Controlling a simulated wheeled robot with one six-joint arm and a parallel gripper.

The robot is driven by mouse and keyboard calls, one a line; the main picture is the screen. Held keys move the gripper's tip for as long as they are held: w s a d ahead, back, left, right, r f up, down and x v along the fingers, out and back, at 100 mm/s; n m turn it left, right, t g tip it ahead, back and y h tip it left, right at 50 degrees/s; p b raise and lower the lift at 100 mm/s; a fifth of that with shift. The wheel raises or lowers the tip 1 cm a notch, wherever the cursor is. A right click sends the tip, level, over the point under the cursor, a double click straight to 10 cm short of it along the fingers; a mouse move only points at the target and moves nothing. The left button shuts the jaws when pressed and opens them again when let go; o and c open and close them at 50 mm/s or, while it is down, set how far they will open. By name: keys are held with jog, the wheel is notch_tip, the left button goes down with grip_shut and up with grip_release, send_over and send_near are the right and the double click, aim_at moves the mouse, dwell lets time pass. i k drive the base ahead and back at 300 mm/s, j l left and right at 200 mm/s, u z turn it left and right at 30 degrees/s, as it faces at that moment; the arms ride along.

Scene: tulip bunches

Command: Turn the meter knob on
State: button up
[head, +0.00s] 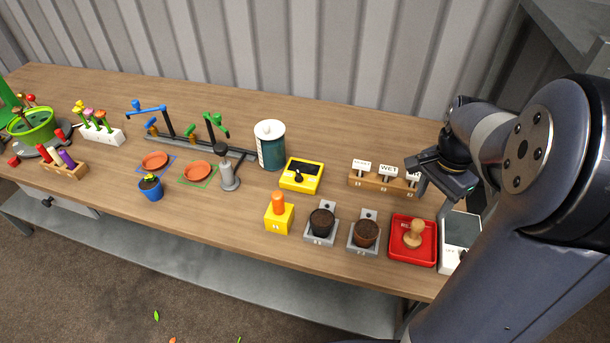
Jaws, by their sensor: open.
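The meter (290,184) is a yellow box with a dark display, lying on the wooden table right of the teal canister. Its black knob (298,177) sits on the top face below the display; its pointer is too small to read. My gripper (432,198) is open and empty, above the right part of the table. It is well to the right of the meter and apart from it, over the area between the sign rack and the red tray.
A teal canister (270,146) stands left of the meter. A wooden rack of signs (365,181) stands between meter and gripper. A grey pump (228,175) is farther left.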

aim_at(299, 178)
jog(key=i+j, duration=0.1)
jog(key=j, duration=0.4)
jog(key=i+j+z, duration=0.1)
jog(key=j, duration=0.45)
jog(key=i+j, duration=0.1)
jog(key=j, duration=0.45)
jog(key=l+z, duration=0.05)
